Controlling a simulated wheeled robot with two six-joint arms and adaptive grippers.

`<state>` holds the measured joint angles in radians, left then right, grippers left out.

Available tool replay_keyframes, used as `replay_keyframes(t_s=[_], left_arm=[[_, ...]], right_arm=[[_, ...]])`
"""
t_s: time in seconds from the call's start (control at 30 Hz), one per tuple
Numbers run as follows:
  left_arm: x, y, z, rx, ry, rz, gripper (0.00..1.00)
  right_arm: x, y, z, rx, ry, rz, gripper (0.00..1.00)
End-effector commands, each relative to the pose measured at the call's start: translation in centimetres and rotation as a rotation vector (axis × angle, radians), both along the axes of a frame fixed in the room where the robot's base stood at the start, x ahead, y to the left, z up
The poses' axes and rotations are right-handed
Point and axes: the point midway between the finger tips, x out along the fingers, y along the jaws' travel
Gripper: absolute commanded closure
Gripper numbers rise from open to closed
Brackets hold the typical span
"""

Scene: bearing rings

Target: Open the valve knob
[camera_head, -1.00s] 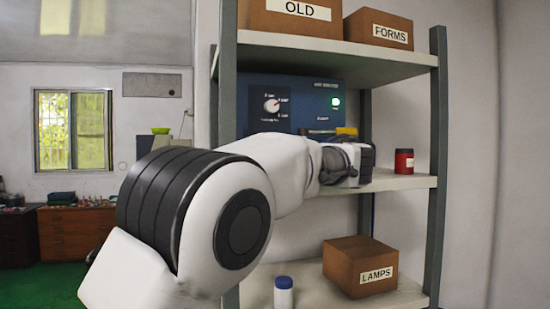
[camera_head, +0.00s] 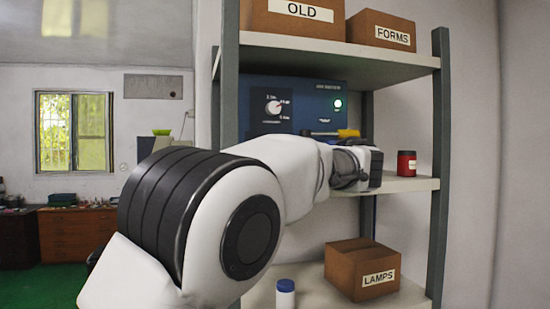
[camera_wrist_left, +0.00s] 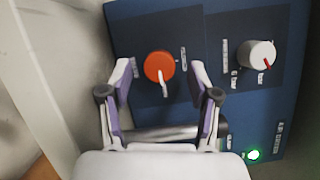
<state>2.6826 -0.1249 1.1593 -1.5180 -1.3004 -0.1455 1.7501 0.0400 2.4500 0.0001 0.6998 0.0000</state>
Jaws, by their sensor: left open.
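An orange-red round knob (camera_wrist_left: 159,66) with a pale pointer sits on the blue panel (camera_wrist_left: 215,118) in the left wrist view. My left gripper (camera_wrist_left: 162,74) is open and empty. Its fingertips lie to either side of this knob in the picture, with a gap on each side; how far they are from the panel is unclear. A white knob (camera_wrist_left: 262,54) with a red pointer is to the right, and also shows in the head view (camera_head: 273,107). In the head view my arm hides the orange-red knob and the gripper's fingers. My right gripper is out of view.
A green light (camera_head: 338,103) glows on the panel. Boxes marked OLD (camera_head: 293,20) and FORMS (camera_head: 382,29) stand above, a LAMPS box (camera_head: 362,270) below. Shelf posts flank the panel.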

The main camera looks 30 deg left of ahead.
Motion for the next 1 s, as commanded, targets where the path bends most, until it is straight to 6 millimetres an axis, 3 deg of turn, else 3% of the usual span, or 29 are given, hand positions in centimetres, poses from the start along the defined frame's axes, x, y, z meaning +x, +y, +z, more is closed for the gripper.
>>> replay_keyframes(t_s=[0.2, 0.4, 1.0], left_arm=[[-1.8, -5.3, -0.1, 0.005, -0.002, -0.001, 0.39], [-3.0, -8.9, -0.3, 0.003, -0.001, 0.000, 0.39], [-3.2, -9.6, -0.4, 0.001, -0.001, 0.001, 0.39]], right_arm=[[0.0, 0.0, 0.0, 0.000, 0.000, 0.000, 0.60], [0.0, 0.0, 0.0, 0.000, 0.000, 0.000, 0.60], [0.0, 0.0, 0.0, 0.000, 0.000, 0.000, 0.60]])
